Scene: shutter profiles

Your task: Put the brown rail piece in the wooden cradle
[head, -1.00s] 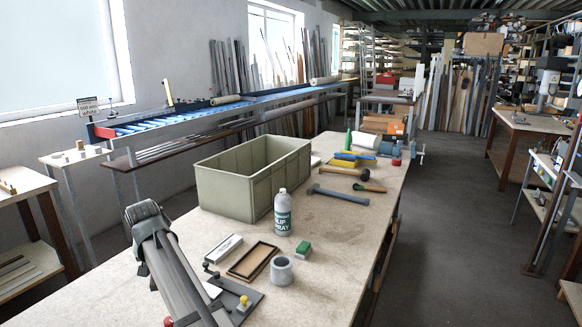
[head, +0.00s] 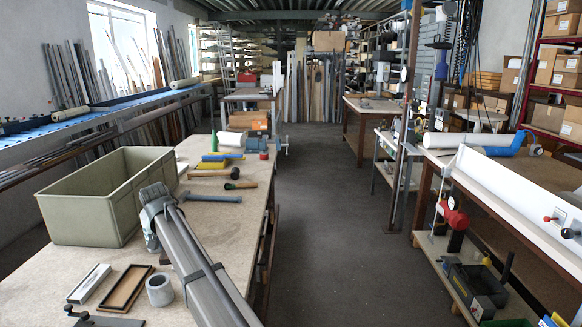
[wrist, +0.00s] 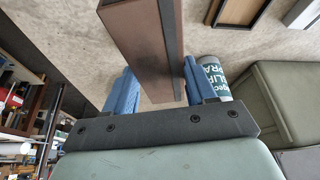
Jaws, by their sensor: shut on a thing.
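My gripper (wrist: 160,85) has blue fingers on both sides of the brown rail piece (wrist: 138,38) in the wrist view. It is shut on the rail, which points away from the palm above the bench. In the head view my arm reaches in from the bottom, with its end over the near workbench.
A green-grey bin (head: 85,215) stands left of my arm. A grey cup (head: 159,291) and hammers (head: 212,197) lie on the bench. An aisle separates it from the right bench, which carries a long white channel (head: 515,185).

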